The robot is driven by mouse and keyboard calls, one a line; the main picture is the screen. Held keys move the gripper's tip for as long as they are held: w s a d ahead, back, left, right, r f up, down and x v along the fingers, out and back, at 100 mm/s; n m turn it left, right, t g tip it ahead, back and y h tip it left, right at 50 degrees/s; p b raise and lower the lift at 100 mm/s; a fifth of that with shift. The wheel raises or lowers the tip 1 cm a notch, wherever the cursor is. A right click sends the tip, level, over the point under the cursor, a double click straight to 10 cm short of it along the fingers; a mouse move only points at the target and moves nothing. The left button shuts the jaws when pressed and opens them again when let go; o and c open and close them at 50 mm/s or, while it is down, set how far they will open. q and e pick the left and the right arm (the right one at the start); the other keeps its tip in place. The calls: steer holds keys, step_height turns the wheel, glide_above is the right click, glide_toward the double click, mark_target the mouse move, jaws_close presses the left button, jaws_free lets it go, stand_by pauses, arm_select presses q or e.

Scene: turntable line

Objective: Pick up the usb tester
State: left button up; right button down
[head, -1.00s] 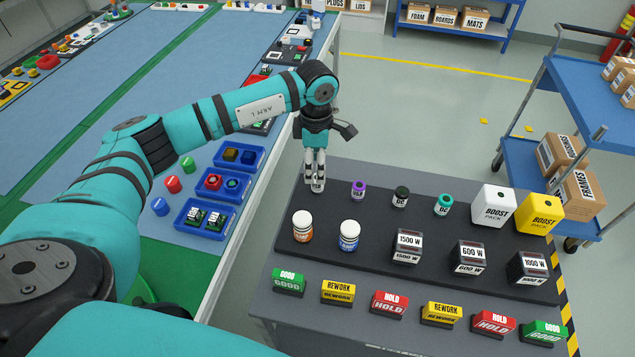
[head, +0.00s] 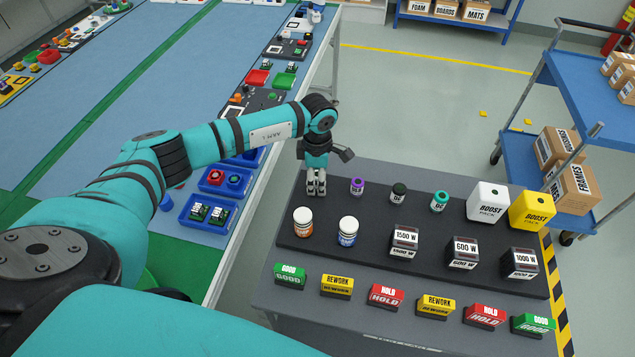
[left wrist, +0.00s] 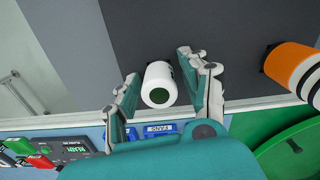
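My left gripper (head: 316,188) points down at the back left corner of the dark tray (head: 380,270). In the left wrist view the gripper (left wrist: 162,75) is open, with a small white cylinder with a dark green end (left wrist: 160,85) between its fingers. Gaps show on both sides of the cylinder. In the head view the fingers mostly hide it. I cannot read a label naming the usb tester. Similar small cylinders stand to the right: a purple-topped one (head: 357,187), a black-topped one (head: 398,193) and a teal-topped one (head: 439,202). My right gripper is not in view.
White-capped orange (head: 303,222) and blue (head: 347,232) bottles stand in front. Several wattage blocks, a white boost pack (head: 487,203) and a yellow one (head: 531,211) share the tray. Label blocks line the front. The turntable line (head: 150,60) is to the left.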

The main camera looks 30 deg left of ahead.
arm_select(q)
jaws_close()
steer(key=shift+r, duration=0.1)
